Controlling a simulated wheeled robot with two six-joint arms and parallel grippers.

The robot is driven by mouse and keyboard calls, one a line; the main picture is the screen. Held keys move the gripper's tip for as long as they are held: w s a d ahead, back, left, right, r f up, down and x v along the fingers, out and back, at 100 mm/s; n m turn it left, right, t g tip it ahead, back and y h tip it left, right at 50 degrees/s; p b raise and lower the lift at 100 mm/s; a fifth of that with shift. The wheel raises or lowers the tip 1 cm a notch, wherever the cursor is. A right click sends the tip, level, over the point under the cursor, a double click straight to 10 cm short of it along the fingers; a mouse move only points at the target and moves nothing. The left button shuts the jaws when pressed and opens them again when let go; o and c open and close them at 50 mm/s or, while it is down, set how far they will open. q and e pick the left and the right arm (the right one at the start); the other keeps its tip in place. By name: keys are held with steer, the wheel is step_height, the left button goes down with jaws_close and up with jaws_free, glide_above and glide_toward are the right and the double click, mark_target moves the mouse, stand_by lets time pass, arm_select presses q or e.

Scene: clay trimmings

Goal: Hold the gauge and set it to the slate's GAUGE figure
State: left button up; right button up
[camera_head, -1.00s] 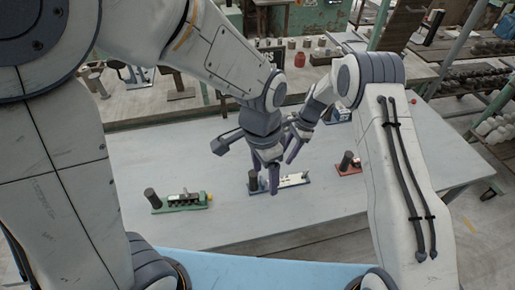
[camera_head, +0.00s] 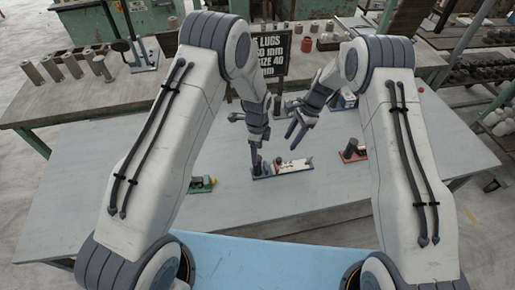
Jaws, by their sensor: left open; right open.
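A gauge with a blue base (camera_head: 294,170), a pale slide and a dark upright post at its left end lies mid-table. My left gripper (camera_head: 256,150) is open just above the post; whether it touches is unclear. My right gripper (camera_head: 293,137) is open and empty, above and behind the gauge's right part. The dark slate (camera_head: 272,58) stands behind, partly covered by my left arm. I cannot make out the word GAUGE.
A green-based device (camera_head: 203,184) lies left of the gauge, mostly hidden by my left arm. A red-based one (camera_head: 353,151) lies to its right. The grey table (camera_head: 310,203) is clear in front.

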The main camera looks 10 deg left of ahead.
mark_target(258, 166)
arm_select(q)
step_height(258, 166, down, 9)
steer(key=shift+f, duration=0.2)
stand_by(0.3)
jaws_close()
arm_select(e)
steer(key=shift+o, duration=0.7)
steer(key=s+a+r+n+t+h, duration=0.2)
steer(key=a+r+n+h, duration=0.15)
steer(key=n, duration=0.45)
step_height(258, 166, down, 12)
steer(key=shift+w+a+f, duration=0.1)
steer(key=shift+w+f, duration=0.05)
steer(key=shift+f, duration=0.05)
jaws_close()
